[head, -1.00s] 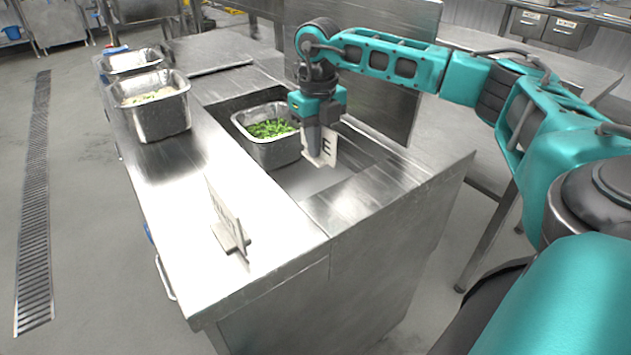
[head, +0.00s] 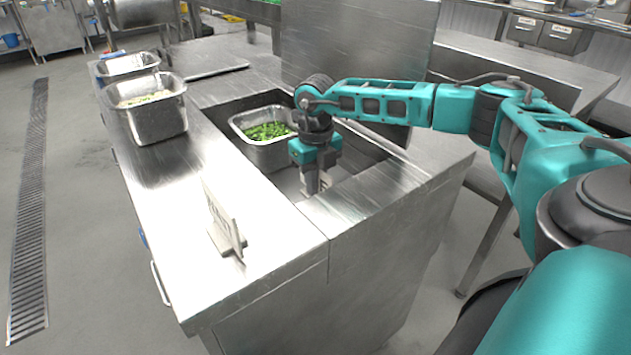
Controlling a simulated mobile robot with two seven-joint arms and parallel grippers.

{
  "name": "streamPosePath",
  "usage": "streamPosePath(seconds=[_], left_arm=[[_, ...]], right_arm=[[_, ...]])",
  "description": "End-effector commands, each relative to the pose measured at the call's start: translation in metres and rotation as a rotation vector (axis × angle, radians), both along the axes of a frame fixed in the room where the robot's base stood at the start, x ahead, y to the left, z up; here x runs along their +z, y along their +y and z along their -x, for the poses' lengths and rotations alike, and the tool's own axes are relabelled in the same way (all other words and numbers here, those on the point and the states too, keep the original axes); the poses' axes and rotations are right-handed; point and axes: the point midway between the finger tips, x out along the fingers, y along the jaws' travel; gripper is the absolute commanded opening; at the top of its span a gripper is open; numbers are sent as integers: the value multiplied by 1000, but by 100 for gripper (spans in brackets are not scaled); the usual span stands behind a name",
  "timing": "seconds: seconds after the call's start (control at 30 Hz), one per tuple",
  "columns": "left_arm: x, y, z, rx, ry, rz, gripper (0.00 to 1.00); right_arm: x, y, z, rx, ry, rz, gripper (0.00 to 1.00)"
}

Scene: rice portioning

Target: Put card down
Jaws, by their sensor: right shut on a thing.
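My right gripper (head: 312,190) is low over the recessed well in the counter, at its near right part. It is shut on a card (head: 327,184), and only a small pale piece of that card shows beside the fingers. Whether the card touches a surface below is hidden. Another card (head: 220,220) stands upright in a small holder on the counter's left front part, seen at a steep angle. My left gripper is not in view.
A metal pan with chopped greens (head: 265,152) sits in the well just left of my right gripper. Two more metal pans (head: 158,122) (head: 128,66) stand on the counter's left edge. A tall steel panel (head: 350,55) rises behind the well. The counter's front corner is clear.

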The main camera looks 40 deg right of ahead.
Motion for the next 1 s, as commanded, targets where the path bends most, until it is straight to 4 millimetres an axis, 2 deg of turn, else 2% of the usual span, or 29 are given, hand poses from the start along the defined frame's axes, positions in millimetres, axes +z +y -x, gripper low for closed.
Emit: streamPosePath(seconds=[0.07, 0.1, 0.37, 0.57, 0.7, 0.87, 1.0], left_arm=[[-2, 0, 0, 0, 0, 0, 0], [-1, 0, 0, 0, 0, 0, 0], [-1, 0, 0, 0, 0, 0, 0], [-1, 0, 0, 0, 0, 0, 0], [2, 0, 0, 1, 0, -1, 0], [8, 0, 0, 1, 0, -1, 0], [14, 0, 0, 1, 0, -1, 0]], right_arm=[[-3, 0, 0, 0, 1, 0, 0], [-3, 0, 0, 0, 0, 0, 11], [-3, 0, 0, 0, 0, 0, 34], [-2, 0, 0, 0, 0, 0, 34], [7, 0, -1, 0, -2, -1, 34], [35, 0, -1, 0, -4, -1, 34], [67, 0, -1, 0, -4, 0, 34]])
